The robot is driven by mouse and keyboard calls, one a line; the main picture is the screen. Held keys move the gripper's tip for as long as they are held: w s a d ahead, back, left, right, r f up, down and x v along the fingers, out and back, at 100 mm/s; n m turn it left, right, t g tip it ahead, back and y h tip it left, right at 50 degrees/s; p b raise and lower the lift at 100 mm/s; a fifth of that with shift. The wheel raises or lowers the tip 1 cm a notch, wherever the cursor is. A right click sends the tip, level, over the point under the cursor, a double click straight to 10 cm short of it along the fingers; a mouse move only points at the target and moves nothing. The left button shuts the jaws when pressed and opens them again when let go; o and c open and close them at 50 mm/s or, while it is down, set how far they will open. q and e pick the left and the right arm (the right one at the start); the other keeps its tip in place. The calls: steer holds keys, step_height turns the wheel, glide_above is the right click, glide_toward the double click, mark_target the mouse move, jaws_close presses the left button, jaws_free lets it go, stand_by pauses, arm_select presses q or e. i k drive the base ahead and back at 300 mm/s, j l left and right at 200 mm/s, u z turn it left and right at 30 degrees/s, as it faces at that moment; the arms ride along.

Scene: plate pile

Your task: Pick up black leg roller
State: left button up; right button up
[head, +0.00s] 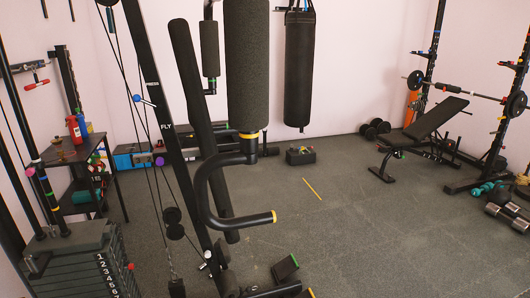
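A thick black foam roller (246,60) stands upright in the upper middle of the head view, close to the camera, on a curved black handle bar (215,213) of a cable machine. A second, smaller dark roller (209,48) hangs upright to its left. A black block with green edging (286,268) sits low on the machine near the bottom of the view. I cannot tell which of these is the black leg roller. Neither of my grippers is in view.
A numbered weight stack (85,272) is at lower left, beside a small table (75,155) holding bottles. A punching bag (299,70) hangs at the back. An inclined bench (432,127) and dumbbells (506,217) are at right. The middle-right floor (370,220) is clear.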

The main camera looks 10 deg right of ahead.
mark_target(271, 151)
steer(key=i+l+z, duration=0.25)
steer(key=l+z, duration=0.15)
steer(key=i+l+z, duration=0.55)
steer(key=z, duration=0.2)
steer(key=i+l+z, duration=0.15)
steer(key=i+z, duration=0.25)
steer(key=i+l+z, duration=0.2)
steer(key=i, duration=0.35)
steer(key=i+z, duration=0.2)
steer(key=i, duration=0.4)
steer(key=i+j+u, duration=0.15)
steer(key=i+u, duration=0.85)
steer(key=i, duration=0.15)
steer(key=i+l+u, duration=0.35)
steer(key=i+u, duration=0.15)
steer(key=i+j+u, duration=0.15)
steer(key=i+u, duration=0.15)
steer(key=i, duration=0.95)
steer(key=i+l+u, duration=0.1)
steer(key=i+u, duration=0.2)
steer(key=i, duration=0.9)
steer(key=i+j+u, duration=0.2)
steer(key=i, duration=0.6)
steer(key=i+l+u, duration=0.1)
steer(key=i+u, duration=0.15)
steer(key=i, duration=0.55)
steer(key=i+l+u, duration=0.2)
steer(key=i, duration=0.65)
